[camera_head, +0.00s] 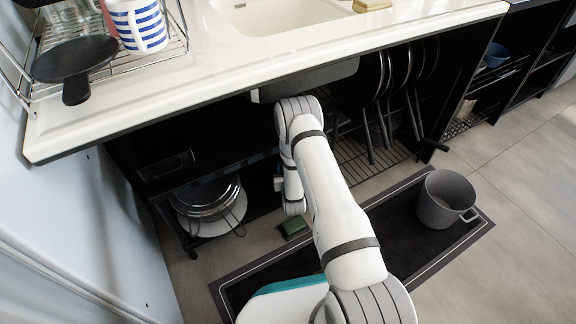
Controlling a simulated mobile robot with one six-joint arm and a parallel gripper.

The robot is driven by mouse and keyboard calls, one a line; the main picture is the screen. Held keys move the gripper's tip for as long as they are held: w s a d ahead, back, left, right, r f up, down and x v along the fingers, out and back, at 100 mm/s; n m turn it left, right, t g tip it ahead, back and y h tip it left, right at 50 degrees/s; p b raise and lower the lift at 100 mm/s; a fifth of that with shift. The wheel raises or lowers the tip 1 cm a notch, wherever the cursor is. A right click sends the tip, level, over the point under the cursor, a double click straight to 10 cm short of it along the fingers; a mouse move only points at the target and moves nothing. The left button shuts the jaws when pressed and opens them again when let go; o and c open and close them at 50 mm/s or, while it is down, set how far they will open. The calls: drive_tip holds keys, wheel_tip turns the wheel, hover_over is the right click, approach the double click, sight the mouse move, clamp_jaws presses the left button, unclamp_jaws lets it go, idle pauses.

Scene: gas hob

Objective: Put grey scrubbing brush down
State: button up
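I cannot make out a grey scrubbing brush in the head view. My arm reaches under the white counter (300,62) and bends down, with its wrist end low in front of the dark open shelving (235,150). My gripper (293,208) is at or near this low end, but its fingers cannot be made out, nor whether they hold anything. A small dark green block (295,225) shows at floor level just below the wrist end. I cannot tell whether the two touch.
A dark mat (395,215) lies on the grey tiled floor, with a grey pot (445,199) at its right end. Pans hang (362,80) under the counter. Stacked cookware (207,200) sits on the low left shelf. A dish rack (110,65) stands on the counter.

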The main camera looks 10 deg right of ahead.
drive_tip(key=p+v, duration=0.3)
drive_tip(key=v, duration=0.7)
drive_tip(key=shift+s, duration=0.2)
